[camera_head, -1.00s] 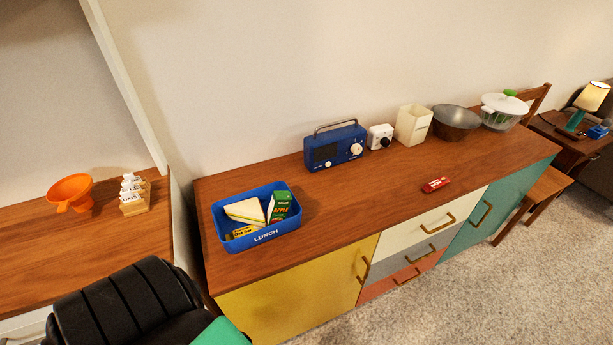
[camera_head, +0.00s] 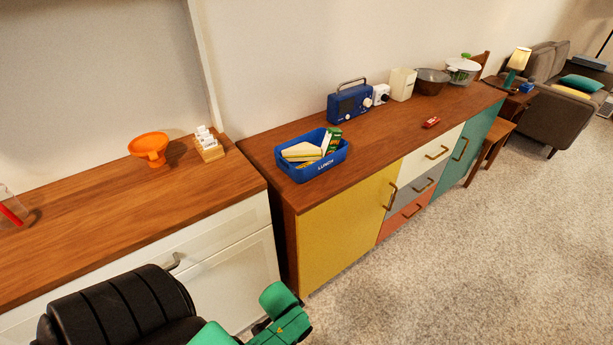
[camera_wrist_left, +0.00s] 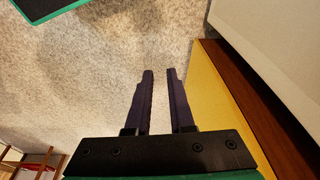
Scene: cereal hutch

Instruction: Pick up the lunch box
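The lunch box (camera_head: 318,170) is a blue open tray marked LUNCH. It stands near the left front of the wooden top of the coloured cabinet, with a sandwich (camera_head: 303,152) and a green carton (camera_head: 331,139) inside. My left gripper (camera_wrist_left: 161,75) is open and empty in the left wrist view, with a narrow gap between its dark fingers over the carpet. The lunch box does not show in that view. Green and black parts of my left arm show low in the head view, below and apart from the box. My right gripper is not in view.
A blue radio (camera_head: 351,101) stands behind the box to the right. A red bar (camera_head: 431,122) lies farther right. A white cabinet (camera_head: 235,265) with an orange funnel (camera_head: 149,149) adjoins on the left. The yellow door (camera_head: 340,235) is below the box. Carpet is open in front.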

